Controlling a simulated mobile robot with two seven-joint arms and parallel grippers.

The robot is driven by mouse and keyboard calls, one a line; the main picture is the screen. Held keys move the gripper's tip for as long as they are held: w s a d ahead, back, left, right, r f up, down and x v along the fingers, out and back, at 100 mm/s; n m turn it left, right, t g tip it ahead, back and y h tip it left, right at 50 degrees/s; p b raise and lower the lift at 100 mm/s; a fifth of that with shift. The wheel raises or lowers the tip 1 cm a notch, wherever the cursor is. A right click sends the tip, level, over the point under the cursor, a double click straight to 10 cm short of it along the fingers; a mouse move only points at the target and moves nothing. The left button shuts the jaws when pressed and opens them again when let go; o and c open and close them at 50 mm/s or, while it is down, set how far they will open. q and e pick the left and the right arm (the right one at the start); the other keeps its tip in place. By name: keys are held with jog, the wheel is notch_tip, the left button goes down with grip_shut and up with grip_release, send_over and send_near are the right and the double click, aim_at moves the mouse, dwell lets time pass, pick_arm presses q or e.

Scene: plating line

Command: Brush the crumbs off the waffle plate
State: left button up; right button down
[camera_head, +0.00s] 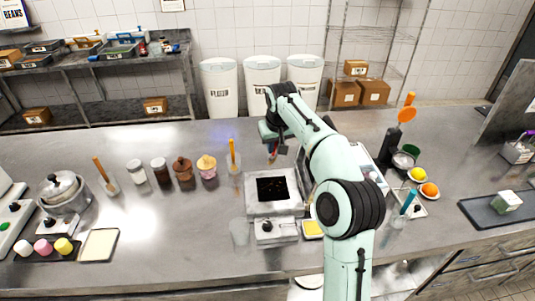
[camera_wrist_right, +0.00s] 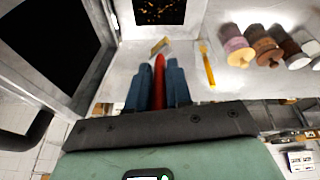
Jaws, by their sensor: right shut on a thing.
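The waffle plate (camera_head: 271,188) is a dark square on the open grey waffle iron (camera_head: 270,208), with small orange crumbs on it. The crumbs also show on the plate in the wrist view (camera_wrist_right: 160,11). My right gripper (camera_head: 271,145) is behind the plate in the head view. It is shut on the red handle of a brush (camera_wrist_right: 159,72), whose pale yellow tip (camera_wrist_right: 160,46) points toward the plate. The tip appears short of the plate, apart from it. The raised lid (camera_wrist_right: 40,50) fills the left of the wrist view; my arm partly hides it in the head view. My left gripper is out of view.
A holder with an orange-handled tool (camera_head: 233,155) and several jars (camera_head: 182,168) stand left of the iron. A clear cup (camera_head: 240,232) and a small yellow dish (camera_head: 312,229) are near its front. The counter farther left of the iron has clear room.

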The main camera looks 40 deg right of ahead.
jog(key=s+r, duration=0.2)
jog(key=s, duration=0.3)
jog(key=shift+w+a+f, duration=0.1)
jog(key=shift+f, duration=2.2)
jog(key=shift+r, duration=0.1)
